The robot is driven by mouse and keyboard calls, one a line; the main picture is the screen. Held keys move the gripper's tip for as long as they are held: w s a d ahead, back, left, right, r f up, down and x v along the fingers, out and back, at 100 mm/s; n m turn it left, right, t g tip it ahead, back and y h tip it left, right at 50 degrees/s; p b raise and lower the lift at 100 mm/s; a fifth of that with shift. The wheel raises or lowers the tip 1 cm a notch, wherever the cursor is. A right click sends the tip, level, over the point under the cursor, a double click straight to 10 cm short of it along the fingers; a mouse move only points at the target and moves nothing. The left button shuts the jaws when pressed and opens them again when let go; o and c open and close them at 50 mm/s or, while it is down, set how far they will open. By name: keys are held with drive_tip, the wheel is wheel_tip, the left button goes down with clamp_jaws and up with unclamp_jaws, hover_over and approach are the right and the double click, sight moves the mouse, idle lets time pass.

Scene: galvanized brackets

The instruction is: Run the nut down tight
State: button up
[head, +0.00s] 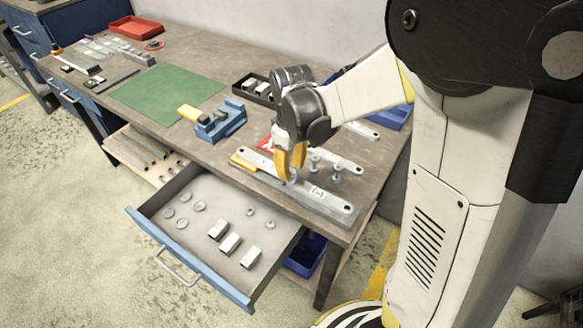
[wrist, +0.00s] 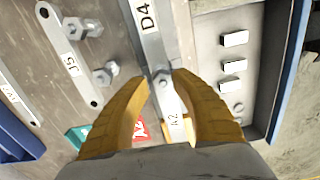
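A long galvanized bracket marked D4 (head: 318,193) lies near the table's front edge, above the open drawer. In the wrist view the D4 bracket (wrist: 150,38) runs up from between my fingers, and a small hex nut or bolt head (wrist: 163,77) sits on it. My gripper (head: 291,178) points down over the bracket. Its yellow fingertips (wrist: 161,79) stand on either side of that hex piece, apart, with a slight gap visible. Whether either tip touches it is hard to tell. The head view hides the hex piece behind the fingers. An A2 label (wrist: 174,120) shows lower between the fingers.
Bolts (head: 315,164) stand beside a second bracket; the wrist view shows bracket J5 (wrist: 69,52) there. The open drawer (head: 190,238) holds washers, nuts and pale blocks. A blue vise (head: 222,122), a green mat (head: 165,94) and a black bin (head: 250,89) lie left and behind.

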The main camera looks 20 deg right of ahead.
drive_tip(key=n, duration=1.5)
drive_tip(key=shift+n, duration=1.9)
clamp_jaws()
